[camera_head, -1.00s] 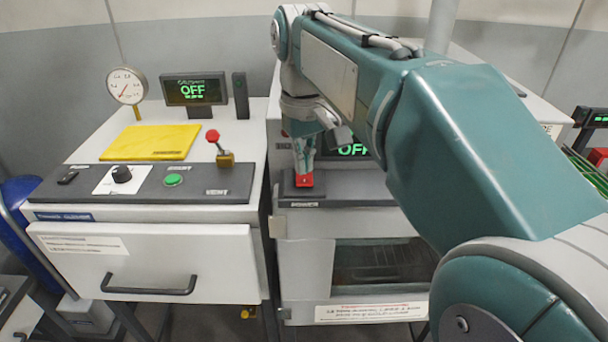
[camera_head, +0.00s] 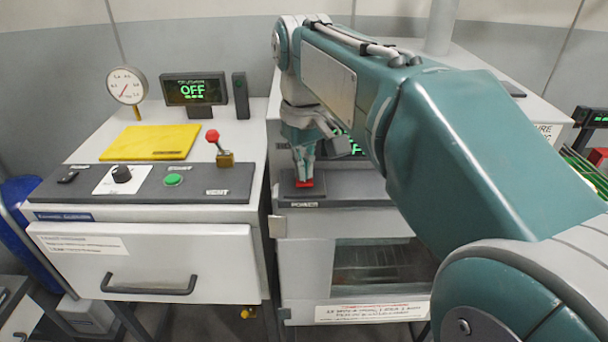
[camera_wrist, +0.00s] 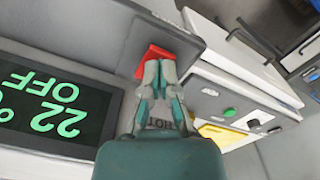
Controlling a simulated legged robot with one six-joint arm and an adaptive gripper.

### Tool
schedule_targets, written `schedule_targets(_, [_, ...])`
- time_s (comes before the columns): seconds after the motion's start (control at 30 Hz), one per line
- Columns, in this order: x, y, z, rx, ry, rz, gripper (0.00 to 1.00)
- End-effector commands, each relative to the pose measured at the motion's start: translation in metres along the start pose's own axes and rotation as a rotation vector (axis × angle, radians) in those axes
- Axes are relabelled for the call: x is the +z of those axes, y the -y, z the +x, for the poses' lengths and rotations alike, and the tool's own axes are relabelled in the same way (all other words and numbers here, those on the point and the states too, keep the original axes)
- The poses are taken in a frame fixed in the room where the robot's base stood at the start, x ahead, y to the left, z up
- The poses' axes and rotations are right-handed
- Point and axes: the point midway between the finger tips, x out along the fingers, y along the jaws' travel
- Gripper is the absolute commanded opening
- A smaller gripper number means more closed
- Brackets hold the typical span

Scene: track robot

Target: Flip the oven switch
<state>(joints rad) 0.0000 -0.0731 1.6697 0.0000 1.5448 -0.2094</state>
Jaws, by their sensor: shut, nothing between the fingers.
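The oven (camera_head: 375,265) stands in the middle, with a window in its front. Its red switch (camera_head: 305,184) sits on the dark panel strip at the oven's top front left; the switch also shows in the wrist view (camera_wrist: 150,57). My gripper (camera_head: 304,179) is shut and empty, pointing down with its fingertips at the switch. In the wrist view the fingertips (camera_wrist: 161,70) overlap the switch's edge; I cannot tell whether they press it. The oven's display (camera_wrist: 50,105) reads 22 and OFF in the wrist view, and my arm partly hides it in the head view.
Left of the oven is a cabinet with a drawer (camera_head: 150,265), a green button (camera_head: 173,180), a black knob (camera_head: 121,174) and a red-topped lever (camera_head: 213,136). A yellow pad (camera_head: 150,142) and a second OFF display (camera_head: 193,90) are on its top. A narrow gap separates the cabinets.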

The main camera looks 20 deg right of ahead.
Motion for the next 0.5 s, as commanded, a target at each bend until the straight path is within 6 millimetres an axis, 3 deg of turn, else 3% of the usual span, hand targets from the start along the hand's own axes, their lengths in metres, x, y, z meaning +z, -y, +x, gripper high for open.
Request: schedule_targets(0.5, [0.0003, 0.0001, 0.0068, 0.000, 0.001, 0.000, 0.00])
